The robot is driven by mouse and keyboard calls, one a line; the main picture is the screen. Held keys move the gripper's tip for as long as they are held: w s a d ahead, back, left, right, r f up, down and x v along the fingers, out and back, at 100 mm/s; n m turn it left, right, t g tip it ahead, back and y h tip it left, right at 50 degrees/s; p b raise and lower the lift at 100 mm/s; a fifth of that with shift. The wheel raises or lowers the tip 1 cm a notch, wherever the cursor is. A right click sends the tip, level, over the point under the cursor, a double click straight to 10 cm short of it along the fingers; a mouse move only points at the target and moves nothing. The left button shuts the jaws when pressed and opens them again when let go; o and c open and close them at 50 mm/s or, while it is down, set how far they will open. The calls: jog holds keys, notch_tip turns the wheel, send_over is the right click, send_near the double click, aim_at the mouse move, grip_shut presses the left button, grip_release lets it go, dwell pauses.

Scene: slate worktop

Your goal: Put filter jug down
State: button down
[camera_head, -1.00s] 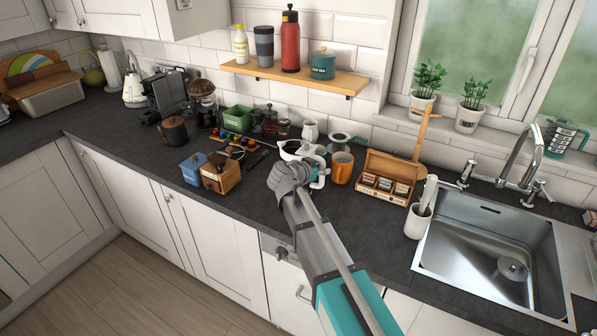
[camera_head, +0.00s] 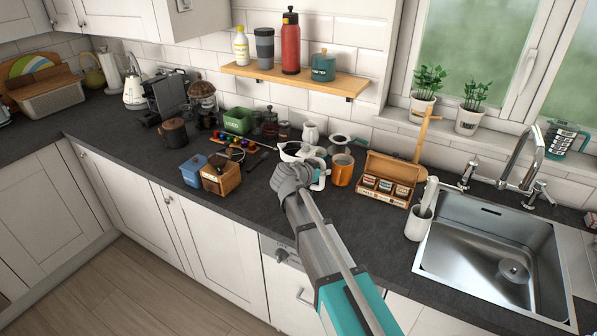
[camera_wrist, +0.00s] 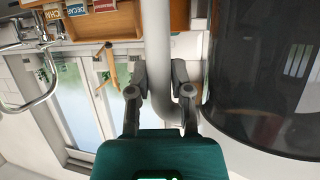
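The filter jug (camera_head: 318,176) is beside my gripper (camera_head: 300,172) over the front of the worktop, left of the orange mug. In the head view my gripper hides much of the jug. In the wrist view its dark, see-through body (camera_wrist: 270,75) fills the right side, and its pale handle (camera_wrist: 186,28) runs down to my gripper (camera_wrist: 160,78). I cannot tell whether the jug's base touches the worktop.
An orange mug (camera_head: 342,171) and an open wooden tea box (camera_head: 380,199) stand to the right, then a white utensil pot (camera_head: 418,223) and the sink (camera_head: 480,240). A wooden grinder (camera_head: 222,181) stands to the left. The worktop's front strip (camera_head: 262,210) is clear.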

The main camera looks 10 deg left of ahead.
jog(key=shift+r, duration=0.2)
dwell(0.4)
notch_tip(320, 180, up, 2)
jog(key=shift+r+p, duration=0.1)
jog(key=shift+p, duration=1.1)
jog(key=s+a+r+p, duration=0.1)
jog(key=s+r+p, duration=0.9)
jog(key=s, duration=0.4)
jog(key=shift+a+r+p, duration=0.2)
jog(key=shift+a+p, duration=0.1)
